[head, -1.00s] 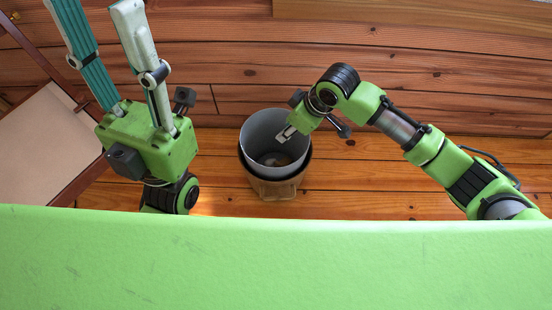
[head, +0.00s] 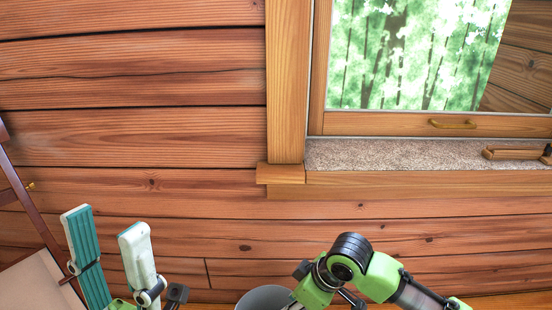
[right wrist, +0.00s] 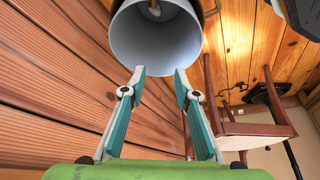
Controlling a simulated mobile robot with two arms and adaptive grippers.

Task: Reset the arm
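My left gripper (head: 105,222) stands at the lower left of the head view, with its two teal-lined fingers upright, apart and empty. My right arm (head: 365,275) is bent at the bottom of the head view, beside the grey bin (head: 263,298). The fingertips of my right gripper cannot be made out there. In the right wrist view my right gripper (right wrist: 158,73) is open, its fingers spread with nothing between them. They point at the grey bin (right wrist: 150,45), whose open mouth faces the camera.
A wooden chair (right wrist: 252,130) stands to the right in the right wrist view. The plank wall (head: 130,130) lies behind both arms. A window (head: 420,60) with a speckled sill (head: 390,155) is at the upper right. A small wooden object (head: 515,154) lies on the sill.

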